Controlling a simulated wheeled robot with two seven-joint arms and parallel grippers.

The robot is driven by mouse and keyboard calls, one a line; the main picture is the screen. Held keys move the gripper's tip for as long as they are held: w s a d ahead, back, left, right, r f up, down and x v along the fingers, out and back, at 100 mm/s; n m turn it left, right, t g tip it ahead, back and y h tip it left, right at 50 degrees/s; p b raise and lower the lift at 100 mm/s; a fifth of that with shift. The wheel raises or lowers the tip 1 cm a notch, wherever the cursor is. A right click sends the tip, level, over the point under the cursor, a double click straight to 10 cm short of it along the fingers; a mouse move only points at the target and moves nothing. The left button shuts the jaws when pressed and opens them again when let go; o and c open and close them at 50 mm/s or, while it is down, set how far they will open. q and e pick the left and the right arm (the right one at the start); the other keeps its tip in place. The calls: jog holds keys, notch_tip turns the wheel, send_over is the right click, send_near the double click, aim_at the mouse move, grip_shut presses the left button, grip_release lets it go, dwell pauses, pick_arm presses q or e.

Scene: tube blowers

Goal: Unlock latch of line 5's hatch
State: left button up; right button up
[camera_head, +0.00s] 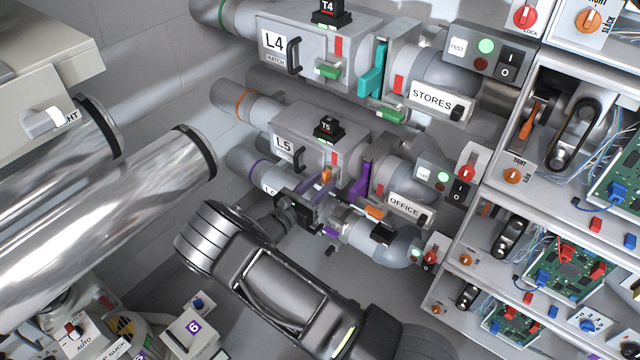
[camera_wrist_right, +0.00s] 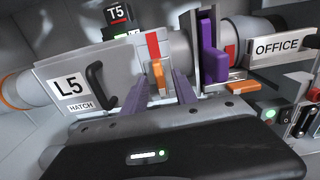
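The line 5 hatch box (camera_head: 305,128) is a grey housing marked L5 with a black handle (camera_wrist_right: 95,88). Its orange latch (camera_wrist_right: 158,77) sits at the right end of the hatch, below a red stripe; it also shows in the head view (camera_head: 326,175). My right gripper (camera_wrist_right: 162,84) is open, with one finger on each side of the latch. A gap shows between the latch and the right finger; I cannot tell whether the left finger touches it. My left gripper is not in view.
A purple lever (camera_wrist_right: 213,50) and a second orange tab (camera_head: 374,212) are just right of the latch, by the OFFICE sign (camera_head: 404,206). The L4 line (camera_head: 305,50) runs above. Another pipe lies below, partly hidden by my right arm. Shelves with circuit boards (camera_head: 570,270) stand right.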

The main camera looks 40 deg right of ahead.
jog(key=v, duration=0.7)
jog(key=shift+a, duration=0.35)
jog(key=shift+s, duration=0.1)
dwell(0.9)
